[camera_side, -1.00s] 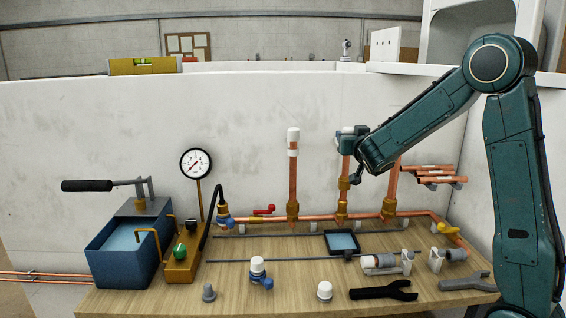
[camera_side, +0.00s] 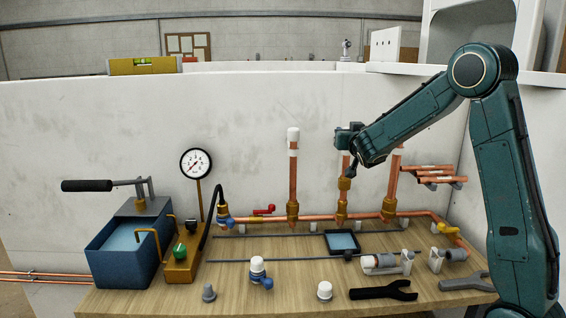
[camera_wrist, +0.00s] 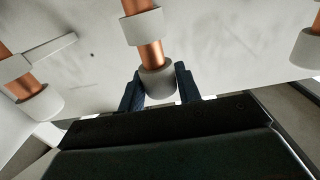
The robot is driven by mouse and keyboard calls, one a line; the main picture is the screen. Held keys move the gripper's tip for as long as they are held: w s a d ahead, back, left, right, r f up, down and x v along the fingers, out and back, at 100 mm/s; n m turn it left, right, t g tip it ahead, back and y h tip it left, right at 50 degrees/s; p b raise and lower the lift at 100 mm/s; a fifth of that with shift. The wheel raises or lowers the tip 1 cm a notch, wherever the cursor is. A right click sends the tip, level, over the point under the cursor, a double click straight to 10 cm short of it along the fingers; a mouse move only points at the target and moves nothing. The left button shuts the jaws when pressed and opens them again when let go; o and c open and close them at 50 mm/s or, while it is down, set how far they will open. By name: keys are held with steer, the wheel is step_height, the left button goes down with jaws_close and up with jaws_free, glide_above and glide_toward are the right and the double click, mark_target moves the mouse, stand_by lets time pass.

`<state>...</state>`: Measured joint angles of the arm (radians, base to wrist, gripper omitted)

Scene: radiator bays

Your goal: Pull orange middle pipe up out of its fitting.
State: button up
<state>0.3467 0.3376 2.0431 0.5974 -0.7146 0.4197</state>
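The orange middle pipe (camera_side: 346,165) stands upright on the copper run, with a brass fitting (camera_side: 344,184) partway down and another at the run below. Its upper end is hidden behind my gripper (camera_side: 348,138) in the side view. In the wrist view the copper pipe (camera_wrist: 151,54) carries a pale collar (camera_wrist: 142,27) and a pale end piece (camera_wrist: 158,82). My gripper's dark fingers (camera_wrist: 159,85) stand on either side of that end piece. Hardly any gap shows, and I cannot tell whether they press on it.
Upright pipes stand left (camera_side: 293,170) and right (camera_side: 393,185) of the middle one. A white wall (camera_side: 120,120) is close behind. Several copper pipes (camera_side: 430,170) rest on a wall holder at right. The bench holds a dark tray (camera_side: 327,236), wrenches (camera_side: 375,293) and a blue pump tank (camera_side: 110,262).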

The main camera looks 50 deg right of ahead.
steer(key=shift+c, duration=1.4)
steer(key=shift+r, duration=0.1)
steer(key=shift+r, duration=2.05)
steer(key=o, duration=0.8)
steer(key=shift+f, duration=0.1)
steer(key=shift+o, duration=0.2)
steer(key=v, duration=0.7)
steer(key=shift+s+a, duration=0.1)
